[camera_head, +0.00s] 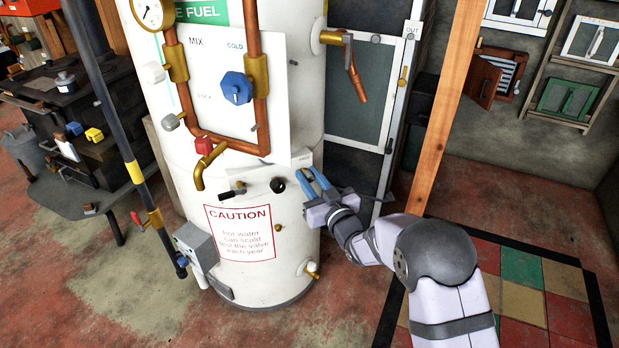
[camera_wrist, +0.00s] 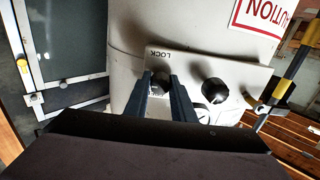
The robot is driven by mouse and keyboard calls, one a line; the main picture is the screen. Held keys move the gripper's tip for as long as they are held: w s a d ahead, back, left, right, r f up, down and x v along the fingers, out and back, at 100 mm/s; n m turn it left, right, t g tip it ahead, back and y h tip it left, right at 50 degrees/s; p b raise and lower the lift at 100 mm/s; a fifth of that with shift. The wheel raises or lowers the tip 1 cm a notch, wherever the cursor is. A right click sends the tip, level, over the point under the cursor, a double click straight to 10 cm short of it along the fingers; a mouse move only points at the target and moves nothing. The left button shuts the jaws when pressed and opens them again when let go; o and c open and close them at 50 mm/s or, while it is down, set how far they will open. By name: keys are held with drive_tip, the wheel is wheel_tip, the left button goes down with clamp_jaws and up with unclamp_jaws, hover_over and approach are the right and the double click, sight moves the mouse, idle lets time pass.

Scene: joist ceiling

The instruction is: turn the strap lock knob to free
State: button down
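The strap lock knob (camera_wrist: 160,84) is a dark knob on a pale plate (camera_wrist: 185,65) marked LOCK, on the side of the white tank (camera_head: 275,215). In the wrist view it shows between the two fingers of my gripper (camera_wrist: 162,86), just by the LOCK lettering. In the head view my gripper (camera_head: 316,180) is at the right end of the plate and hides this knob. The fingers stand apart, one on each side of it. I cannot tell whether they press on it. The knob's pointing direction is mostly hidden.
A second black knob (camera_head: 278,185) is close beside my gripper, with a black lever (camera_head: 234,191) farther left. Copper pipes (camera_head: 262,100) and a red-handled tap (camera_head: 205,148) are above. A wooden post (camera_head: 447,100) stands right of the tank, near my arm.

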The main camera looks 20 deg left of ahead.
drive_tip(key=shift+f+n+b, duration=0.1)
drive_tip(key=shift+n+b, duration=0.2)
drive_tip(key=n+b, duration=0.3)
drive_tip(key=shift+f, duration=0.15)
drive_tip(key=n+b, duration=0.5)
drive_tip(key=shift+n, duration=0.4)
drive_tip(key=n+b, duration=0.5)
drive_tip(key=b, duration=0.1)
drive_tip(key=shift+s, duration=0.1)
drive_tip(key=shift+n+b, duration=1.1)
drive_tip(key=shift+n, duration=0.1)
drive_tip(key=shift+n+b, duration=0.5)
drive_tip(key=shift+n, duration=0.1)
drive_tip(key=c, duration=1.5)
unclamp_jaws()
